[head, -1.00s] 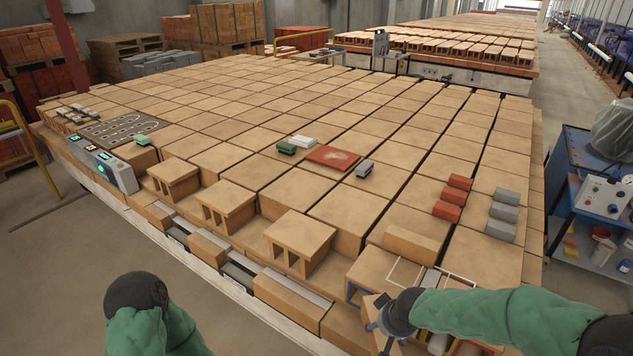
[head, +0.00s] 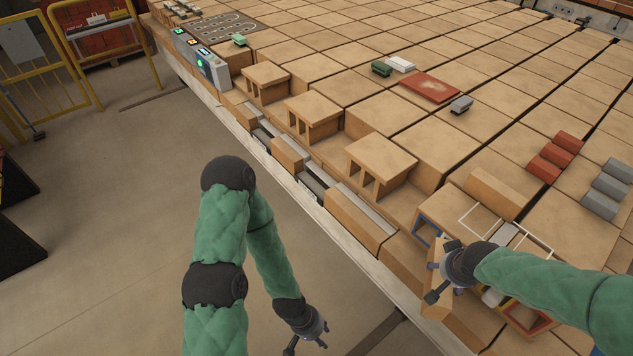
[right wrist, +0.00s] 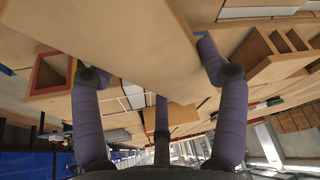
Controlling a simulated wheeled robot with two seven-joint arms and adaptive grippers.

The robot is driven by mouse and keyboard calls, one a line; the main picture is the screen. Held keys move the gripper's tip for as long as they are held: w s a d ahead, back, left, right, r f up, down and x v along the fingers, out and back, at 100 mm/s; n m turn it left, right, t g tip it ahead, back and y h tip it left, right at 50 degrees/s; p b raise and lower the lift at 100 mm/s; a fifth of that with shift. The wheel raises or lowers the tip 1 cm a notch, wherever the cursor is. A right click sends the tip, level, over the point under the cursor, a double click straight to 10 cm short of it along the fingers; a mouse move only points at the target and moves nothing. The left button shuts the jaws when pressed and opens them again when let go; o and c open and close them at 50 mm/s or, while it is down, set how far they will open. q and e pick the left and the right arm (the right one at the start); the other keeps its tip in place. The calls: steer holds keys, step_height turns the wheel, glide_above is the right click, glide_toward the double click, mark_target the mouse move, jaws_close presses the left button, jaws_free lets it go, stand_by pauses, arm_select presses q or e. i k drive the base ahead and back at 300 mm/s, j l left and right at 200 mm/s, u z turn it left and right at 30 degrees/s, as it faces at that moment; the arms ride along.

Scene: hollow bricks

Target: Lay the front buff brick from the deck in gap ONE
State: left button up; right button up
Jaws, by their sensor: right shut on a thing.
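My right gripper (head: 447,277) is shut on a buff brick (head: 435,288), held tilted at the deck's front edge. The brick's broad face (right wrist: 130,50) fills the upper right wrist view between the two fingers. Another buff brick (head: 495,192) lies on the deck beside white outlines (head: 481,217). The front ledge has laid buff bricks (head: 345,212) with grey-floored gaps (head: 312,176) between them. I cannot read which gap is ONE. My left gripper (head: 304,346) hangs low in front of the ledge, fingers apart, partly cut off by the frame.
Three hollow blocks (head: 380,160) stand behind the ledge. Red bricks (head: 556,155) and grey bricks (head: 607,188) lie at the right of the deck. A control box (head: 203,65) stands at the far left corner.

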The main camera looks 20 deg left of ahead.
mark_target(314, 185)
steer(key=i+j+z, duration=0.1)
steer(key=j, duration=0.45)
steer(key=i+j+z, duration=0.1)
steer(key=i+j, duration=0.15)
steer(key=j, duration=0.35)
steer(key=i+j, duration=0.15)
steer(key=j, duration=0.45)
steer(key=i+j+z, duration=0.15)
steer(key=j, duration=0.45)
steer(key=i+j+z, duration=0.1)
steer(key=j, duration=0.5)
steer(key=i+j+z, duration=0.1)
steer(key=j, duration=0.55)
steer(key=i+j+z, duration=0.1)
steer(key=j, duration=0.5)
steer(key=i+j, duration=0.2)
steer(key=i, duration=0.3)
